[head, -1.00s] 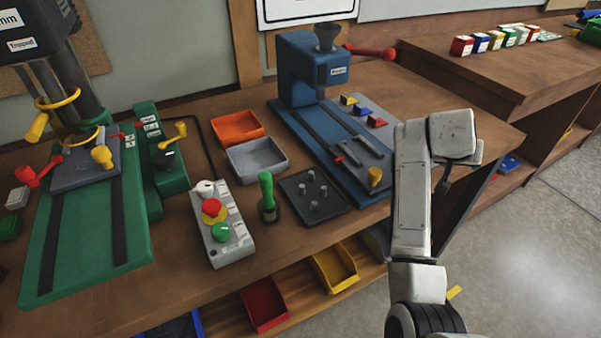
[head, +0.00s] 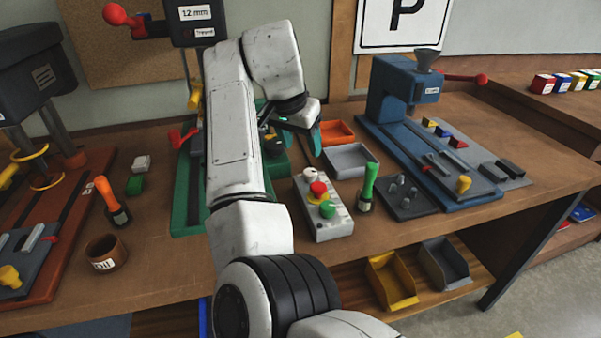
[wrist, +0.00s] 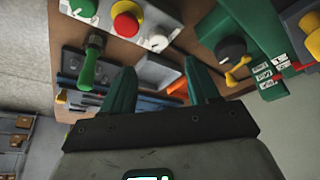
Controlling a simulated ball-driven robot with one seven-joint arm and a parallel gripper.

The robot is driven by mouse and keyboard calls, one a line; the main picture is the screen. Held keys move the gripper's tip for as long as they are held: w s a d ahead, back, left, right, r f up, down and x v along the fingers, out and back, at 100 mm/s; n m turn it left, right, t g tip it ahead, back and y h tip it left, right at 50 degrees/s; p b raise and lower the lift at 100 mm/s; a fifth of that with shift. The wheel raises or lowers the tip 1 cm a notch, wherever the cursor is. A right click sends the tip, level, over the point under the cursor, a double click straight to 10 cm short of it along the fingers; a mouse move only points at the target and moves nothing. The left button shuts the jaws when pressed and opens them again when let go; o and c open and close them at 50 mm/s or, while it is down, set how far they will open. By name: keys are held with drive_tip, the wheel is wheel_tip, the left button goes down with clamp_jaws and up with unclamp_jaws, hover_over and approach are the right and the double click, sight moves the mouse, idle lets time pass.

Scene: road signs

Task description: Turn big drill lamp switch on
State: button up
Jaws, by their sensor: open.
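The big drill (head: 203,32), labelled 12 mm, stands behind my arm, which hides much of it. Its green side box (head: 279,165) shows partly past my arm. In the wrist view the green box (wrist: 258,33) is at upper right with a black knob (wrist: 231,48), a yellow handle (wrist: 238,69) and small white labels (wrist: 265,75). I cannot tell which control is the lamp switch or its state. My gripper (wrist: 158,80) is open and empty, its two green fingers apart. In the head view my gripper (head: 314,133) hangs above the bench beside the green box, apart from it.
A grey control box (head: 325,225) with white, red and green knobs stands below my gripper. A green-handled tool (head: 369,184), a grey tray (head: 348,160) and an orange tray (head: 338,132) are close by. A blue press (head: 405,95) stands to the right.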

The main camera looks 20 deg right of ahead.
sight(310, 171)
drive_tip(key=x, duration=1)
drive_tip(key=shift+d+f, duration=0.1)
drive_tip(key=shift+f, duration=0.05)
drive_tip(key=shift+p, duration=0.3)
drive_tip(key=c, duration=1)
